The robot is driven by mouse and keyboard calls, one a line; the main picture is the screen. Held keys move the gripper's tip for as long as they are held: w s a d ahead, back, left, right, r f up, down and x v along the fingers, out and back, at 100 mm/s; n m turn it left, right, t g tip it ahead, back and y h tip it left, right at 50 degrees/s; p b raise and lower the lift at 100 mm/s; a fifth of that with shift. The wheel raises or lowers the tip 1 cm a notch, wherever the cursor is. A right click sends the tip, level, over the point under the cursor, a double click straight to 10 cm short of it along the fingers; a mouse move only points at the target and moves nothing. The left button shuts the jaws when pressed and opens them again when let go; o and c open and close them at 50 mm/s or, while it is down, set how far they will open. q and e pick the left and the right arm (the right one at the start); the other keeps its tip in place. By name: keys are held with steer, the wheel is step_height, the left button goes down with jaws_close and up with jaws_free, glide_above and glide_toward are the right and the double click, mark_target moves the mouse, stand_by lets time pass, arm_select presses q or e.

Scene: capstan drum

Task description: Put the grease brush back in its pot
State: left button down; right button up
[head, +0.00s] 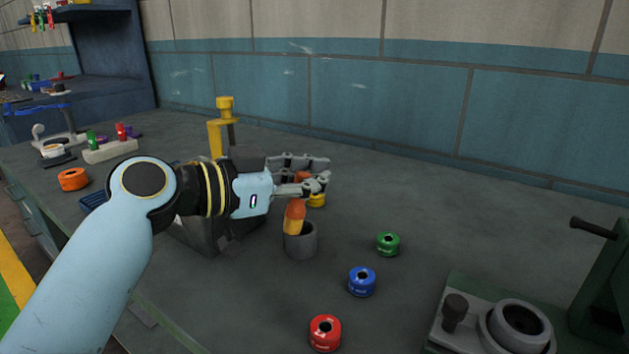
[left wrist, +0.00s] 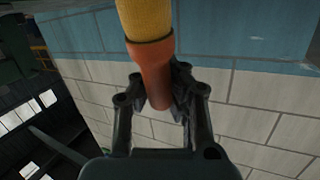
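The grease brush (head: 294,212) has an orange handle end and a yellow part below it. It stands slightly tilted, its lower part in or over the mouth of the grey pot (head: 300,241); its lower end is hidden. My left gripper (head: 312,184) is at the brush's upper end. In the left wrist view its fingers (left wrist: 160,95) sit on both sides of the orange end of the brush (left wrist: 152,65) and appear shut on it. My right gripper is not in view.
Green (head: 388,244), blue (head: 362,281) and red (head: 325,333) ring-like pieces lie right of the pot. A yellow one (head: 317,200) is behind it. A grey-green machine (head: 473,309) stands at the right front. A yellow post (head: 216,138) rises behind my arm. The back right bench is clear.

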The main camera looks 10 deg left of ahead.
arm_select(q)
steer(key=shift+d+f, duration=0.1)
steer(key=shift+f, duration=0.2)
steer(key=shift+w+d, duration=0.4)
steer(key=shift+w, duration=0.05)
steer(key=shift+r, duration=0.15)
steer(key=shift+b, duration=0.35)
stand_by(0.4)
steer(key=shift+r, duration=0.3)
stand_by(0.3)
